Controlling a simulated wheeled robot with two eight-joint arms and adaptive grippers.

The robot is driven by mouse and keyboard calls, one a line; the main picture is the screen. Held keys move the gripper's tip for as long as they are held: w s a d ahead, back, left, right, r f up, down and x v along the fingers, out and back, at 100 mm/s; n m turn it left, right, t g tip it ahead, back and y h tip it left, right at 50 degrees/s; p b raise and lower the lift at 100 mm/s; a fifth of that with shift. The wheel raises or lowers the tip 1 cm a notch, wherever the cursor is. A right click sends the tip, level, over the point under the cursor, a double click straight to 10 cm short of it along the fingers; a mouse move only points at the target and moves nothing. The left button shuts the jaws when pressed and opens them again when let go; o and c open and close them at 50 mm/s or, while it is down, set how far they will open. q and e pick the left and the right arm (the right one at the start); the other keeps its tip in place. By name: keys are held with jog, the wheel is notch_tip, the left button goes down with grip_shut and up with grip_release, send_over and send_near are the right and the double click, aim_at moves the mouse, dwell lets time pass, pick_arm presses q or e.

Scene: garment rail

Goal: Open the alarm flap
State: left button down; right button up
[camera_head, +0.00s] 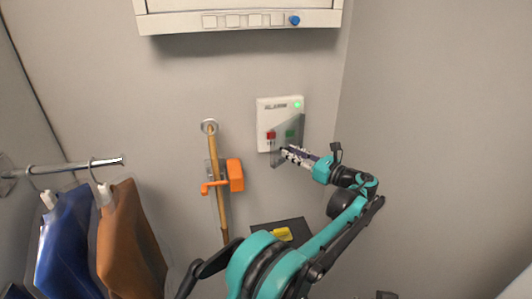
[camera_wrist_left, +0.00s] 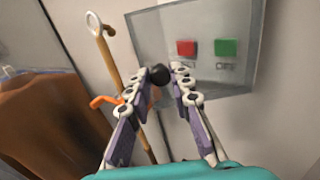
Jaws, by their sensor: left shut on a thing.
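The white alarm panel (camera_head: 264,115) is on the back wall, with a green light at its top right and a red and a green button. Its clear flap (camera_head: 280,158) slants out from the panel, left edge away from the wall, so it stands partly open. It also shows in the left wrist view (camera_wrist_left: 217,83), in front of the red button (camera_wrist_left: 187,47) and green button (camera_wrist_left: 226,47). My left gripper (camera_head: 286,152) is at the flap's lower left, its fingers shut on the black knob (camera_wrist_left: 159,75).
An orange bracket (camera_head: 235,174) holds a wooden cane (camera_head: 214,150) left of the panel. Garments in blue (camera_head: 62,240) and brown (camera_head: 130,240) hang from a rail (camera_head: 75,165). A cabinet (camera_head: 240,20) is above. A dark surface with a yellow item (camera_head: 282,234) lies below.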

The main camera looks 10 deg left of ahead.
pick_arm(q)
jog(key=shift+d+n+g+y, duration=0.4)
jog(key=shift+d+n+g, duration=0.25)
jog(key=shift+g, duration=0.15)
jog(key=c, duration=1.3)
grip_release()
jog(key=shift+c, duration=0.2)
jog(key=shift+r, duration=0.15)
notch_tip(320, 180, up, 10)
